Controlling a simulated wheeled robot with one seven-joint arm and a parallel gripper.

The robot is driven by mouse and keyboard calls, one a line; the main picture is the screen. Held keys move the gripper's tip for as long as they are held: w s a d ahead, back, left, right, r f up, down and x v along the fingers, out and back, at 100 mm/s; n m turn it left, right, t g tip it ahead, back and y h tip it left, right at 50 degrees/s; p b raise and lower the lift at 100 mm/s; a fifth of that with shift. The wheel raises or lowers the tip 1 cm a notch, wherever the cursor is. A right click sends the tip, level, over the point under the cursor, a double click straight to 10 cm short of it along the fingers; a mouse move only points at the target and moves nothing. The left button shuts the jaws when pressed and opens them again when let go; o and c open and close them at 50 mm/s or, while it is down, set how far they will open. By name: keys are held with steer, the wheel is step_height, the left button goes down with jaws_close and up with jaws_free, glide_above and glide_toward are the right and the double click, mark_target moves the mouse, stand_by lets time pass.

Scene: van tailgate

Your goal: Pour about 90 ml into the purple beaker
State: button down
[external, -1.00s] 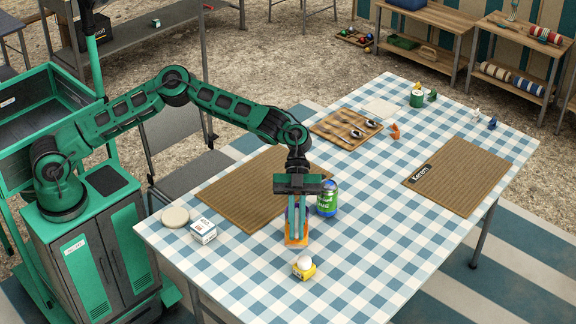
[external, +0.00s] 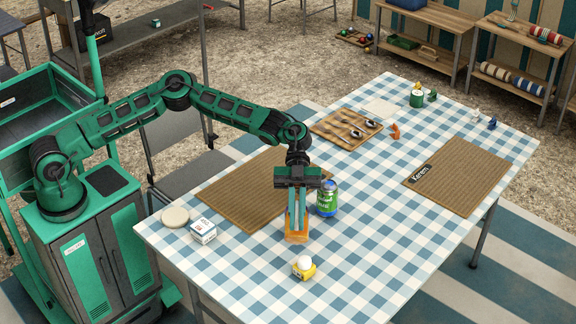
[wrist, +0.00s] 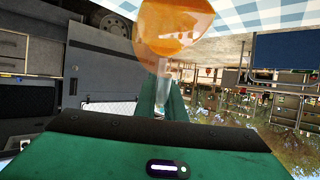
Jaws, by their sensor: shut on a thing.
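My gripper (external: 297,224) points down over the near part of the checked table and is shut on an orange vessel (external: 297,237). In the wrist view the orange vessel (wrist: 172,25) is see-through, with a rounded body at the top of the picture. I cannot tell how much liquid it holds. I cannot make out a purple beaker in either current view; it may be hidden behind the gripper or other things. A green and blue can (external: 327,198) stands just right of the gripper.
A yellow cup with a white round top (external: 304,268) stands in front. A small white box (external: 203,232) and a pale disc (external: 175,217) lie at left. A brown mat (external: 250,190) is behind the gripper; another mat (external: 460,177) lies at right. The right-front cloth is clear.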

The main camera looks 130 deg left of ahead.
mark_target(298, 203)
steer(key=shift+s+a+r+t+h, duration=0.3)
steer(key=shift+s+a+r+h, duration=0.15)
steer(key=shift+a, duration=0.1)
stand_by(0.4)
steer(key=shift+s+a+r+t, duration=0.3)
steer(key=shift+a, duration=0.15)
steer(key=shift+s+a+r+t+h, duration=0.4)
steer(key=shift+s+a+h, duration=0.2)
steer(key=shift+h, duration=0.05)
steer(key=w+d+f+g+y, duration=0.2)
steer(key=w+d, duration=0.1)
steer(key=shift+d+f+g+y, duration=0.15)
steer(key=shift+f+g+y, duration=0.1)
steer(key=shift+g+y, duration=0.05)
steer(key=shift+f, duration=0.45)
steer(key=shift+w+d+f+g+y, duration=0.35)
steer(key=shift+d+f+g+y, duration=0.2)
steer(key=shift+g+y, duration=0.15)
steer(key=shift+w+d+f+g+y, duration=0.2)
steer(key=shift+w+g+y, duration=0.1)
steer(key=shift+g+y, duration=0.25)
steer(key=shift+w+d+f+g+y, duration=0.1)
steer(key=shift+d+f+g+y, duration=0.1)
steer(key=shift+f+y, duration=0.15)
steer(key=shift+w+d+f+g+y, duration=0.1)
steer(key=shift+f+g+y, duration=0.1)
steer(key=shift+f, duration=0.2)
